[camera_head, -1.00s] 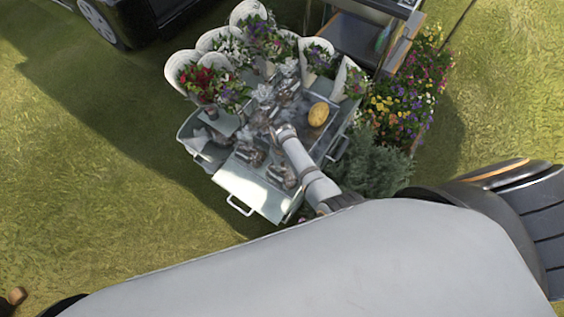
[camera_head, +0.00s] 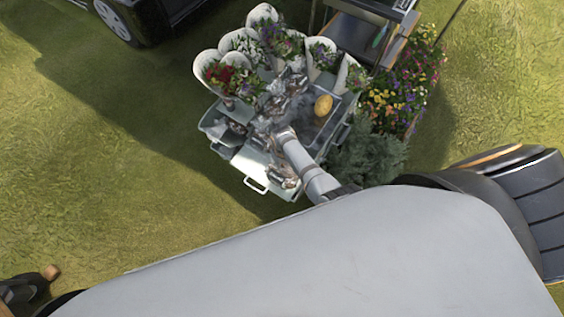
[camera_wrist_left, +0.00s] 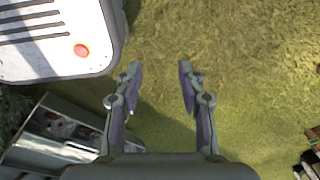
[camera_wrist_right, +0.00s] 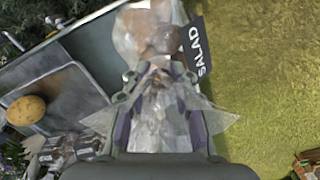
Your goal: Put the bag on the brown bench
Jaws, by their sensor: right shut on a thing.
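A clear plastic bag (camera_wrist_right: 160,118) with brownish contents is held in my right gripper (camera_wrist_right: 158,100), whose fingers are closed on it in the right wrist view. A black label reading SALAD shows next to it. In the head view my right gripper (camera_head: 272,128) is over the metal cart (camera_head: 256,186), among several similar bags, and its fingers are hard to make out. My left gripper (camera_wrist_left: 158,75) is open and empty above grass in the left wrist view. I cannot clearly identify the brown bench; a small brown piece (camera_head: 50,271) shows at the head view's lower left.
Flower bouquets in white wraps (camera_head: 240,70) stand along the cart's back. A yellow melon-like fruit (camera_head: 323,105) lies on its tray. Potted flowers (camera_head: 405,90) and a grey-green bush (camera_head: 368,158) are to the right. Open grass (camera_head: 90,190) lies to the left.

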